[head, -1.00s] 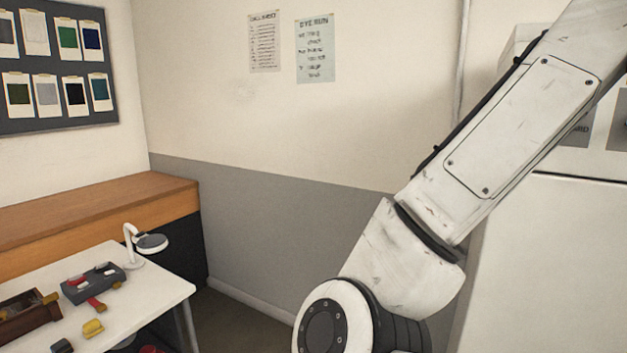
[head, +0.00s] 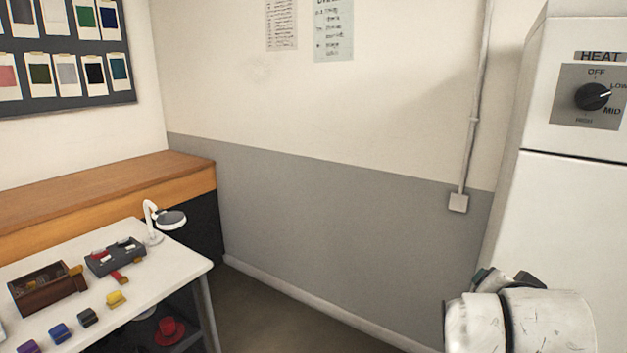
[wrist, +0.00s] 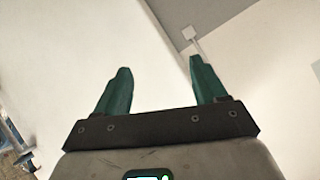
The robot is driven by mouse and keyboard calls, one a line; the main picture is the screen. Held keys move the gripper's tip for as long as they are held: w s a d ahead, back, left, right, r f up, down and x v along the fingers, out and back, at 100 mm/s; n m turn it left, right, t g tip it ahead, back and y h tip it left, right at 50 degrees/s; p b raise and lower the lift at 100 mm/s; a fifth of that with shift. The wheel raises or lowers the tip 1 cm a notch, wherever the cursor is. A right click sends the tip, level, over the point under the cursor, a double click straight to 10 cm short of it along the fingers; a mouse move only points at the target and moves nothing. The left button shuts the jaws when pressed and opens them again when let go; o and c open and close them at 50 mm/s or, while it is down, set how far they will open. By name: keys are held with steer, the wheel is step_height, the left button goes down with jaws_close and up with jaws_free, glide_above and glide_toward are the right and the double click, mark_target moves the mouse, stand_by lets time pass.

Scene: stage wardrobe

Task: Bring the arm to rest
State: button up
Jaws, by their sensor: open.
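My gripper (wrist: 158,82) shows in the wrist view with its two green fingers well apart and nothing between them. Beyond the fingers in that view are pale wall surfaces and a grey band of wall. In the head view my arm is low at the bottom right, in front of the white cabinet (head: 570,215). Part of the arm hides the lower front of the cabinet. The gripper's fingertips cannot be made out clearly in the head view.
A white table (head: 180,275) at the lower left holds a wooden box (head: 45,292), a grey case (head: 115,258), a small lamp (head: 170,220) and several coloured blocks. A wall conduit ends in a box (head: 458,203). The floor between table and cabinet looks clear.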

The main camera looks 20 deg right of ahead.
steer(key=s+a+f+n+g+y, duration=0.1)
steer(key=s+a+f+n+y, duration=0.1)
steer(key=s+f, duration=0.3)
steer(key=s+a+f+n+g+y, duration=0.2)
steer(key=s+a+f+n, duration=0.2)
steer(key=f, duration=0.8)
steer(key=s+a+f+n+g+y, duration=0.1)
steer(key=s+a+f+n+g, duration=0.1)
steer(key=s+a+f+n, duration=0.2)
step_height(320, 180, down, 5)
steer(key=s, duration=0.3)
steer(key=shift+n+y, duration=0.3)
steer(key=shift+y, duration=0.1)
steer(key=s+a+f+n+g, duration=0.1)
steer(key=s+f, duration=0.1)
steer(key=s, duration=0.1)
steer(key=s+a+f+n+g+y, duration=0.1)
steer(key=s+a, duration=0.1)
steer(key=s, duration=0.1)
steer(key=s+a+f+n+g+y, duration=0.1)
steer(key=s+a+f, duration=0.1)
steer(key=s, duration=0.1)
steer(key=shift+s+f, duration=0.3)
